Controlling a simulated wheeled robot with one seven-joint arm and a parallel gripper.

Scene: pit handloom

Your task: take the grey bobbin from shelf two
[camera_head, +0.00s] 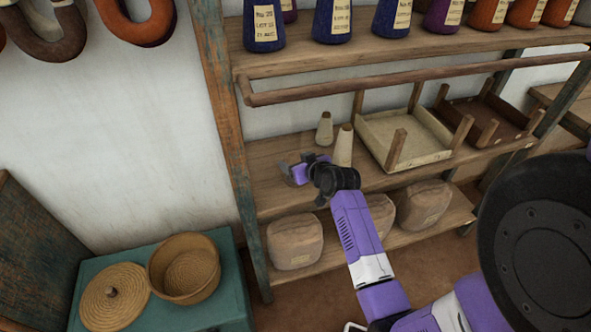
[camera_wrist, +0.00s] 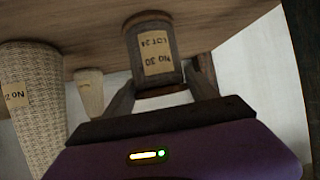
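The grey bobbin (camera_wrist: 150,35) fills the upper middle of the wrist view, which is upside down. It stands upright on the shelf board and bears a tan label reading NO 30, LOT 24. My gripper (camera_wrist: 160,78) has one dark finger on each side of its top end. The fingers look spread, with little room beside the bobbin; firm contact does not show. In the head view my gripper (camera_head: 297,167) is over the left end of the middle shelf (camera_head: 275,150). A small grey shape shows there at the gripper, but I cannot tell whether it is the bobbin.
Two pale cones stand close by, the nearer one (camera_head: 344,146) and a farther one (camera_head: 325,129). A cream tray-like frame (camera_head: 400,137) lies to their right. A wooden rail (camera_head: 400,80) crosses above. A post (camera_head: 225,120) bounds the left side. Cloth bundles (camera_head: 295,242) sit below.

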